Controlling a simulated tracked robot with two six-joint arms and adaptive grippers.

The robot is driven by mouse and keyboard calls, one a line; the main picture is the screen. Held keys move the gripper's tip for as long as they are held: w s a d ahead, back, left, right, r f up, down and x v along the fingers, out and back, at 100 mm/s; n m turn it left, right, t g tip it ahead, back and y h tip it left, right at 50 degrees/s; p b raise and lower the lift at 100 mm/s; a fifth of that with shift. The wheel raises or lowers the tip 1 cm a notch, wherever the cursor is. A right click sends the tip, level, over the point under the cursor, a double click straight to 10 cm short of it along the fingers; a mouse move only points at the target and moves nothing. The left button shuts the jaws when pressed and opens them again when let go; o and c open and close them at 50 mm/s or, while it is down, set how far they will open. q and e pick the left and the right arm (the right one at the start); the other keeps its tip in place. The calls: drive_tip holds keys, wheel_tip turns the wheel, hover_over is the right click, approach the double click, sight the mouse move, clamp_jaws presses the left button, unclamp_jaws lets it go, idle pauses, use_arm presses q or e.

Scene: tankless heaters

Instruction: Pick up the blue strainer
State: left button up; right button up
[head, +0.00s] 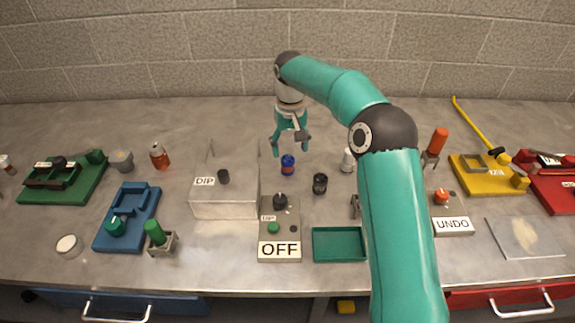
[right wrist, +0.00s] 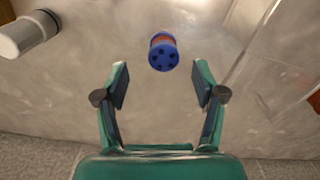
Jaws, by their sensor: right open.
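The blue strainer (head: 288,164) is a small upright cylinder with a blue top and a reddish band, standing on the grey workbench right of the clear DIP box. In the right wrist view the strainer (right wrist: 163,55) shows its blue top with dark holes, ahead of the fingertips and between their lines. My right gripper (head: 290,145) is open and empty, just behind and above the strainer, fingers pointing down. In the right wrist view both fingers (right wrist: 160,84) are apart, with nothing between them. My left gripper is not in view.
A clear DIP box (head: 225,204) stands close left of the strainer. A black cylinder (head: 320,184) and a white cylinder (head: 348,160) stand to its right. The OFF control box (head: 280,240) and a green tray (head: 338,244) lie in front. Bench behind is clear.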

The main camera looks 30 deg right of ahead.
sight(289, 161)
drive_tip(key=shift+a+f+p, duration=0.1)
drive_tip(key=shift+f+p, duration=0.3)
drive_tip(key=shift+f, duration=2.5)
drive_tip(key=shift+c, duration=0.3)
drive_tip(key=c, duration=1.2)
drive_tip(key=shift+r, duration=0.2)
